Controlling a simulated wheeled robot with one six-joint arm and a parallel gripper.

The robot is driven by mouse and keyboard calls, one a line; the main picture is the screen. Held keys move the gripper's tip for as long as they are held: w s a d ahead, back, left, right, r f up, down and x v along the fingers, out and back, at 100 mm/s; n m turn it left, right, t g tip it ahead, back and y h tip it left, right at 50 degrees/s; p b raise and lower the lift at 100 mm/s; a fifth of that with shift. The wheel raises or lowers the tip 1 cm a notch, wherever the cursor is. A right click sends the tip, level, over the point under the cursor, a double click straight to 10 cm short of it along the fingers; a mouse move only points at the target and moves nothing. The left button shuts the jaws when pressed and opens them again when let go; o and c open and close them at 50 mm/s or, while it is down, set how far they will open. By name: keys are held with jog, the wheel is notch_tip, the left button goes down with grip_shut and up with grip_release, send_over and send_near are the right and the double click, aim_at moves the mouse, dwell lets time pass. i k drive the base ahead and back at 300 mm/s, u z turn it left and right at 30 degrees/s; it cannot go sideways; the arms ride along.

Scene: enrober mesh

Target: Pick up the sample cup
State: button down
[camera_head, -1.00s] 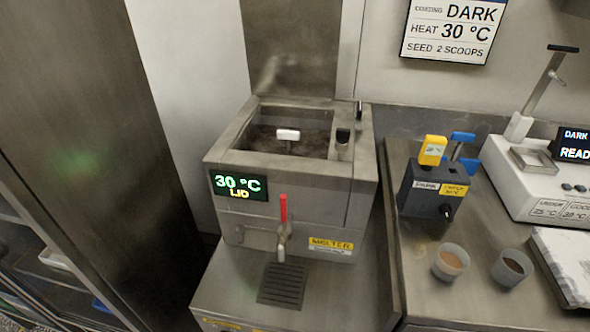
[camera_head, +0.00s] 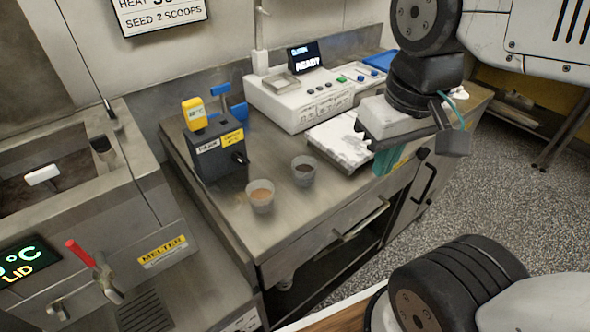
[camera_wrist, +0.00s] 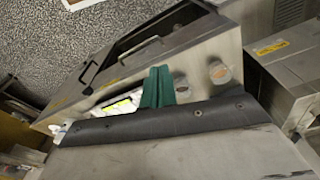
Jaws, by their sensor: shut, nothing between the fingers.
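Two small cups stand upright near the front of the steel bench. One cup (camera_head: 261,196) holds something tan, and the other cup (camera_head: 304,171) holds something dark. I cannot tell which is the sample cup. In the wrist view the tan-filled cup (camera_wrist: 220,73) and the dark-filled cup (camera_wrist: 182,87) lie just right of my fingers. My gripper (camera_head: 388,160) is in the head view, right of both cups and apart from them. Its green fingers (camera_wrist: 157,87) are together and empty, pointing toward the bench.
A dark dispenser box (camera_head: 218,148) with a yellow display stands behind the cups. A white instrument (camera_head: 318,100) reading READY is at the back. A white slab (camera_head: 342,137) lies right of the cups. The melter (camera_head: 75,220) with its red-handled tap is at left.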

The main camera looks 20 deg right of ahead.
aim_at(304, 167)
jog(key=u, duration=3.5)
jog(key=k, duration=1.95)
jog(key=z, duration=1.8)
